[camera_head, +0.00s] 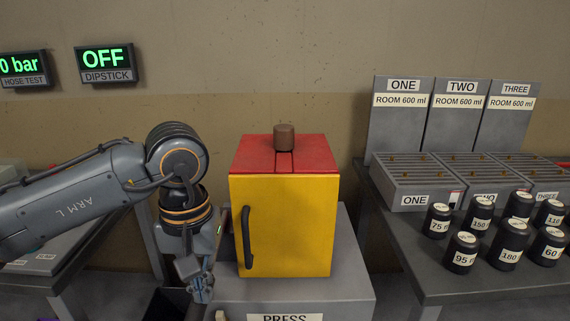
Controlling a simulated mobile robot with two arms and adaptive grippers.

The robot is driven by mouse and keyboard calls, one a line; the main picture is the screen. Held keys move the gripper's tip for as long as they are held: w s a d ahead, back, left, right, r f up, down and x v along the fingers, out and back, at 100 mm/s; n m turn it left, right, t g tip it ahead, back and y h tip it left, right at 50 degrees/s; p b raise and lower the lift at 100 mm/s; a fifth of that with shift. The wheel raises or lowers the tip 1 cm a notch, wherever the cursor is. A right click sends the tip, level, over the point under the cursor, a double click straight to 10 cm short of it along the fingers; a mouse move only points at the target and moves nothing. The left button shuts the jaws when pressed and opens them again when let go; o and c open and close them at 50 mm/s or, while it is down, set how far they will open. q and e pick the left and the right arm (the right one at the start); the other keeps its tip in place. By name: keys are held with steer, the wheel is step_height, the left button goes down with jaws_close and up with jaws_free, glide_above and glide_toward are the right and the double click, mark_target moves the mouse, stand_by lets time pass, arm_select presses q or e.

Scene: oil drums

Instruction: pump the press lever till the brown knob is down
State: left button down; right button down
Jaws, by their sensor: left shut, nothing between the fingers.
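The press is a yellow box (290,228) with a red top (258,153), standing on a grey stand (345,285) labelled PRESS. The brown knob (284,139) sticks up from the middle of the red top. A dark curved handle (246,237) is on the left of the yellow front. I cannot make out a separate press lever; my left arm covers the area left of the box. My left gripper (203,294) points down, shut and empty, at the left edge of the stand, left of and below the handle. I cannot tell whether it touches anything. My right gripper is out of view.
A table (480,283) on the right holds several dark numbered canisters (510,243) and grey trays (415,193) marked ONE to THREE. Wall displays read 0 bar (22,66) and OFF (104,59). Another table (45,268) lies behind my left arm.

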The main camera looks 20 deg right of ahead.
arm_select(q)
step_height(320, 180, up, 15)
steer(key=w+p, duration=0.2)
steer(key=p, duration=0.8)
steer(key=shift+w+d+p, duration=0.25)
steer(key=shift+w+p, duration=0.05)
steer(key=shift+w, duration=0.05)
steer(key=shift+f, duration=0.2)
